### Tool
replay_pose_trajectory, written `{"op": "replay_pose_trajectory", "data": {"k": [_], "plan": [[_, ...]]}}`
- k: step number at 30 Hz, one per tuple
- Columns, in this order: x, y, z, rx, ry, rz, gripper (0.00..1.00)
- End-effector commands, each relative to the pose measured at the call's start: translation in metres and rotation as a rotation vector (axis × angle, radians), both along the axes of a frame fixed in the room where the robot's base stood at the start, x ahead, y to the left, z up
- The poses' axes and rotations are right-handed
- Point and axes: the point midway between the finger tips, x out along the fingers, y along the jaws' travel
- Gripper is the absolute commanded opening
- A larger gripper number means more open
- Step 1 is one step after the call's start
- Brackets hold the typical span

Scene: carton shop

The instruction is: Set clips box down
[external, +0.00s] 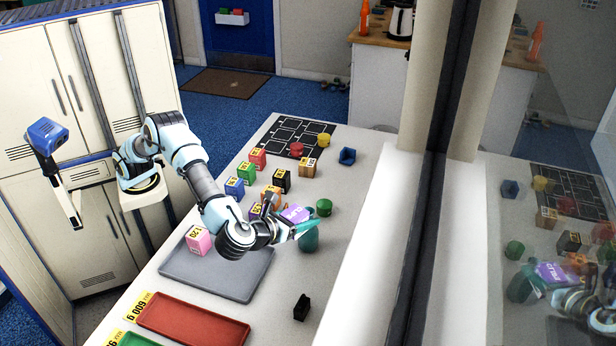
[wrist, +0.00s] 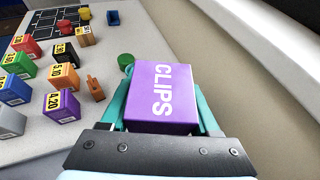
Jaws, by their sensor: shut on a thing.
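The clips box (wrist: 162,97) is purple with white CLIPS lettering and fills the middle of the wrist view. My gripper (wrist: 163,112) is shut on it, with a teal finger along each side. In the external view the clips box (external: 295,213) is at my gripper (external: 304,223), over the right part of the worktable (external: 345,215). Its underside is hidden, so I cannot tell how far it is above the table.
Several numbered boxes, including a purple one (wrist: 62,105), stand left of the gripper. A green cylinder (external: 324,207) and dark teal rounded object (external: 309,240) are close by. A grey tray (external: 215,275), red tray (external: 193,322) and black block (external: 301,307) lie nearer. A window wall borders the right.

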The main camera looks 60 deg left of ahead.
Motion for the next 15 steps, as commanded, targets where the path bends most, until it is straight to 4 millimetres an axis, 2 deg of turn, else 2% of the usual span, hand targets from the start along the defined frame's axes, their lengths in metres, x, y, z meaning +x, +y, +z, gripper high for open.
{"op": "replay_pose_trajectory", "data": {"k": [1,6,15], "plan": [[-0.001,0.0,-0.012,0.004,0.002,-0.002,0.02],[-0.001,0.0,-0.048,0.004,0.0,-0.002,0.02],[-0.001,0.0,-0.096,0.005,0.001,-0.002,0.02]]}}
